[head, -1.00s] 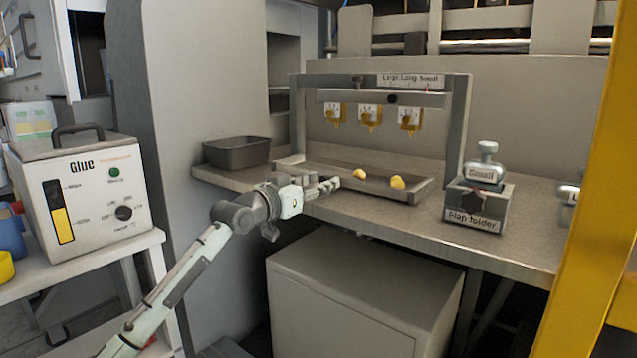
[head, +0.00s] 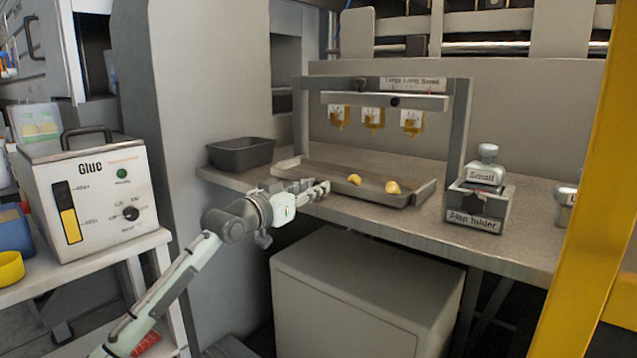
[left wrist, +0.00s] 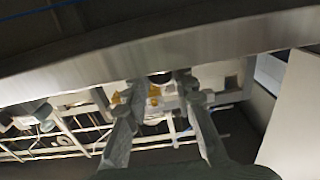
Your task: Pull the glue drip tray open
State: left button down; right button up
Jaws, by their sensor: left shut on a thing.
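The glue drip tray (head: 405,200) is a shallow grey metal tray on the bench under the glue nozzles (head: 372,118). Two yellow glue blobs (head: 392,187) lie in it. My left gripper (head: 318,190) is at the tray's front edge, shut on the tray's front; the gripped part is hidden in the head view. In the left wrist view my left gripper's fingers (left wrist: 160,92) stand on either side of a small dark round part below a broad metal strip. My right gripper is not in view.
A dark bin (head: 240,152) stands left of the tray. The flap folder box (head: 478,205) stands to its right. A grey cabinet (head: 365,300) is below the bench (head: 520,245). A glue unit (head: 90,200) is at left, and a yellow post (head: 585,180) at right.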

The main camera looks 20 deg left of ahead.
pick_arm(q)
jog(key=v, duration=0.4)
jog(key=shift+s+p, duration=0.1)
jog(key=shift+p, duration=0.2)
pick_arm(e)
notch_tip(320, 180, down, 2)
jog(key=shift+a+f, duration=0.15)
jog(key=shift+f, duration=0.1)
pick_arm(q)
jog(key=c, duration=1.3)
grip_release()
jog(key=v, duration=1.2)
jog(key=shift+r, duration=0.1)
